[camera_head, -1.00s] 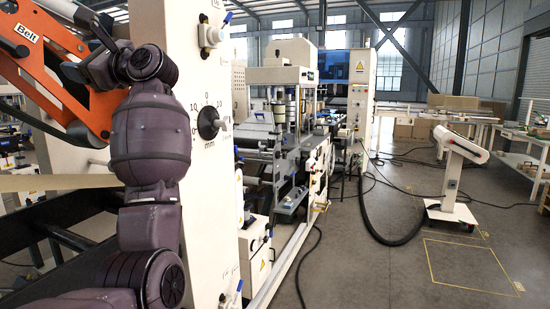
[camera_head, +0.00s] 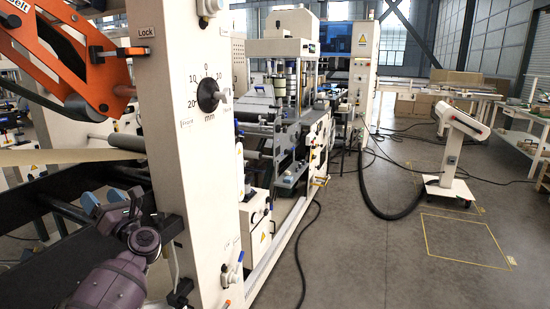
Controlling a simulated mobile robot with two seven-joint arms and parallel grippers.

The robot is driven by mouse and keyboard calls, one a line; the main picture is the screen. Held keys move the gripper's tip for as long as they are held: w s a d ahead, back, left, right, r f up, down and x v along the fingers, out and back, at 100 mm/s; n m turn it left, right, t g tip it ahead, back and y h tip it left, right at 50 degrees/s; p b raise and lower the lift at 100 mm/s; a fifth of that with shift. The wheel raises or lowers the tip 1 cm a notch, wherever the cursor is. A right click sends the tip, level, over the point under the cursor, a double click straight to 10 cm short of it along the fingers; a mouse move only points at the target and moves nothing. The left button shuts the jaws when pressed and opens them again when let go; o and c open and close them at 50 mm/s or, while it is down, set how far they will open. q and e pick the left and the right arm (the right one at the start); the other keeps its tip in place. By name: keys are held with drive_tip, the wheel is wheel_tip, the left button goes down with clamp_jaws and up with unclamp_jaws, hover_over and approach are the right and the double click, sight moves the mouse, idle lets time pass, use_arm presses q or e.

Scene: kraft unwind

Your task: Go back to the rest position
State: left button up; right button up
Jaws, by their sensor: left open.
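My left gripper (camera_head: 104,198) shows at the lower left, in front of the machine's black rails. Its blue-grey fingers are apart, with nothing seen between them. My purple left wrist and forearm come up from the bottom edge below it. The gripper is left of the white machine post (camera_head: 185,150) and below the orange belt arm (camera_head: 65,50). It seems close to the post's lower left side, but I cannot tell if it touches. My right gripper is not in view.
The post carries a black dial knob (camera_head: 210,96). Printing machine units (camera_head: 285,110) stand behind it. A white wheeled stand (camera_head: 456,155) is on the right, near a yellow floor outline (camera_head: 465,258). A black hose (camera_head: 385,212) lies on the floor. Open floor spreads at the right front.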

use_arm(q)
drive_tip(key=w+d+r+m+t+h, duration=0.1)
drive_tip(key=w+d+m+t+h, duration=0.1)
drive_tip(key=d+m+t+h, duration=0.45)
drive_tip(key=w+d+r+m+t+h, duration=0.1)
drive_tip(key=w+d+m+t+h, duration=0.15)
drive_tip(key=m+h, duration=0.8)
drive_tip(key=w+d+r+m+t+h, duration=0.1)
drive_tip(key=w+d+m+t+h, duration=0.15)
drive_tip(key=m+t, duration=0.75)
wheel_tip(320, 180, down, 11)
drive_tip(key=w+d+m+g+h, duration=0.25)
drive_tip(key=m+g, duration=1.05)
drive_tip(key=m, duration=0.8)
drive_tip(key=s+f+g, duration=0.3)
drive_tip(key=s+f, duration=1.6)
drive_tip(key=f, duration=0.1)
drive_tip(key=s+f+n+g, duration=0.1)
drive_tip(key=s+f, duration=0.3)
drive_tip(key=s, duration=0.9)
drive_tip(key=s+f+n+g, duration=0.1)
drive_tip(key=s+f+n, duration=0.1)
drive_tip(key=s, duration=1.1)
drive_tip(key=shift+d+f+g+y, duration=0.3)
drive_tip(key=shift+d+f+y, duration=0.1)
drive_tip(key=shift+f, duration=0.5)
